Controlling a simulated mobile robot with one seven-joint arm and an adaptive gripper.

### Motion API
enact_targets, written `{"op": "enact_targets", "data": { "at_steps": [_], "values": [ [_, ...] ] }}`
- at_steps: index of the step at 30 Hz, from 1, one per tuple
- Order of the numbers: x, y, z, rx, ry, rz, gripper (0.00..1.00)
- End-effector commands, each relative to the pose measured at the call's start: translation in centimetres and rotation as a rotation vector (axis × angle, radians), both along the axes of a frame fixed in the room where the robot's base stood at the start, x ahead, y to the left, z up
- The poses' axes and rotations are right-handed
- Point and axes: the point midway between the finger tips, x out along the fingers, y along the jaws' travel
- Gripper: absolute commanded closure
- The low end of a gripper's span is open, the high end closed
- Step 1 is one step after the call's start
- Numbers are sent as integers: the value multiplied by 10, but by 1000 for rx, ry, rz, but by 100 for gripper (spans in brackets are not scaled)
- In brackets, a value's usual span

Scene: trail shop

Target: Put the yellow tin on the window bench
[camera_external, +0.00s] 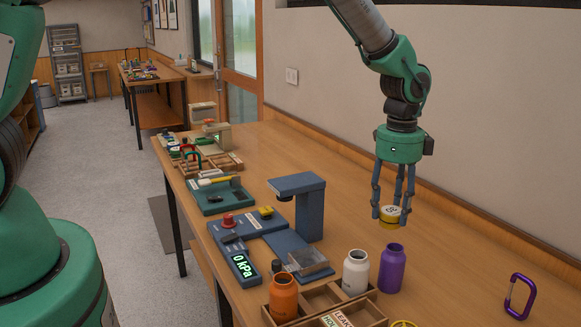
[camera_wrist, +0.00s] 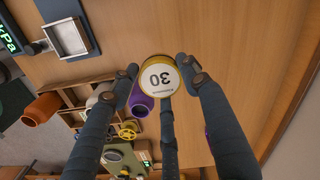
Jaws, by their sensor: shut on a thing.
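My gripper (camera_external: 391,212) is shut on the yellow tin (camera_external: 390,223) and holds it by its sides above the wooden bench (camera_external: 325,150). In the wrist view the tin (camera_wrist: 160,82) shows a white lid marked 30, between the fingertips of my gripper (camera_wrist: 162,80). The tin hangs behind and above the purple bottle (camera_external: 391,268), apart from it as far as I can see. A second long bench (camera_external: 145,75) stands far off by the window (camera_external: 240,35). I cannot tell which bench is the window bench.
A blue press (camera_external: 300,190) with a kPa display (camera_external: 243,266) is left of my gripper. A purple carabiner (camera_external: 520,296) is at right. Bare wood lies along the wall.

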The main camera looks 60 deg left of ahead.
Motion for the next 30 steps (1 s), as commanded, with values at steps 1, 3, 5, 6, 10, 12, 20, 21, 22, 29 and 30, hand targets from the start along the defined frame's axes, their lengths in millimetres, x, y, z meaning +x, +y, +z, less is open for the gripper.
{"op": "enact_targets", "data": {
  "at_steps": [1, 3, 5, 6, 10, 12, 20, 21, 22, 29, 30],
  "values": [
    [-2, -5, -1, 0, 0, -8, 80],
    [-3, -8, -1, -1, 1, -15, 80],
    [-4, -10, -1, 0, 1, -18, 80],
    [-4, -10, -1, 0, 1, -18, 80],
    [-4, -10, -1, -1, 1, -18, 80],
    [-4, -10, -1, -1, 1, -18, 80],
    [-4, -9, -15, 1, 3, -17, 80],
    [-4, -9, -20, 0, 4, -17, 80],
    [-4, -9, -24, 0, 4, -17, 80],
    [-4, -9, -56, 0, 2, -17, 80],
    [-4, -9, -59, 0, 2, -17, 80]
  ]
}}
